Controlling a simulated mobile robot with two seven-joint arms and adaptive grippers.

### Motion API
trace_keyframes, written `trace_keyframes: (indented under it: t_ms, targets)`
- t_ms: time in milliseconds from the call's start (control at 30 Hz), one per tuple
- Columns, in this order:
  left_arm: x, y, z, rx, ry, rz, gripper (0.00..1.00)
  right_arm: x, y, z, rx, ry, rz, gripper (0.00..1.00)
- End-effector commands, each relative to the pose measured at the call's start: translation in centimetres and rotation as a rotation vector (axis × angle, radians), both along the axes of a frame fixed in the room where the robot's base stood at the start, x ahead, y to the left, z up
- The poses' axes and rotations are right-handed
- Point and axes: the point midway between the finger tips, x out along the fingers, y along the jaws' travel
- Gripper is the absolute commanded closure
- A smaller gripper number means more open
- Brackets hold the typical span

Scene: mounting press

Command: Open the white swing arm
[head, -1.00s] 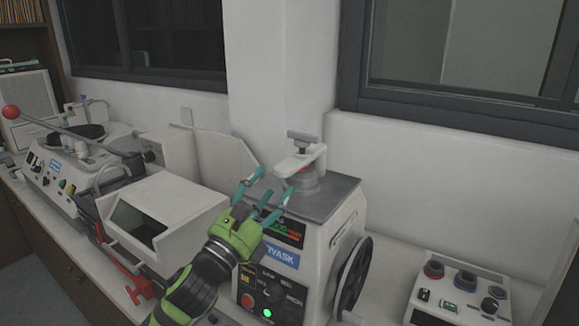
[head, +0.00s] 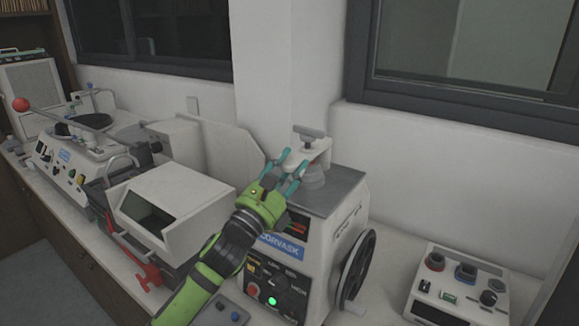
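The white swing arm (head: 318,147) lies across the top of the mounting press (head: 345,195), over a round grey cap, with a grey T-handle (head: 309,132) standing on it. My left gripper (head: 294,163) reaches in from the lower left. Its teal fingers are spread apart, close to the left end of the swing arm, and partly cover it and the cap. I cannot tell whether a finger touches the arm. Nothing shows between the fingers. My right gripper is not in view.
A black handwheel (head: 357,265) is on the press's right side. A small control box (head: 460,285) stands at the right. A white hooded machine (head: 172,210) stands left of the press. A wall is close behind.

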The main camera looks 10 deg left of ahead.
Motion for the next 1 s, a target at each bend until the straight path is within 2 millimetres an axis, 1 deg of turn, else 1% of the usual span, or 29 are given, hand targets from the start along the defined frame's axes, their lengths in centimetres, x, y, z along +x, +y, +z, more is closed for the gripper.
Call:
trace_keyframes:
  t_ms: [67,167,500,700,1000]
  targets:
    - [0.0,-0.1,0.0,0.001,-0.002,0.006,1.0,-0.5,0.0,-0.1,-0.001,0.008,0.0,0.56]
    - [-0.2,-0.8,-0.2,0.002,-0.003,0.033,1.0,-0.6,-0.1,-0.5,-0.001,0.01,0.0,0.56]
    - [-0.9,-4.1,-0.4,-0.004,0.0,0.263,1.0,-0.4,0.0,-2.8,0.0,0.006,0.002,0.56]
    - [-1.0,-5.6,-0.3,-0.001,0.0,0.379,1.0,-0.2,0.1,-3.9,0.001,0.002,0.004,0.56]
    - [-1.1,-5.9,0.0,0.002,-0.001,0.42,1.0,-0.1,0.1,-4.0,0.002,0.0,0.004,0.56]
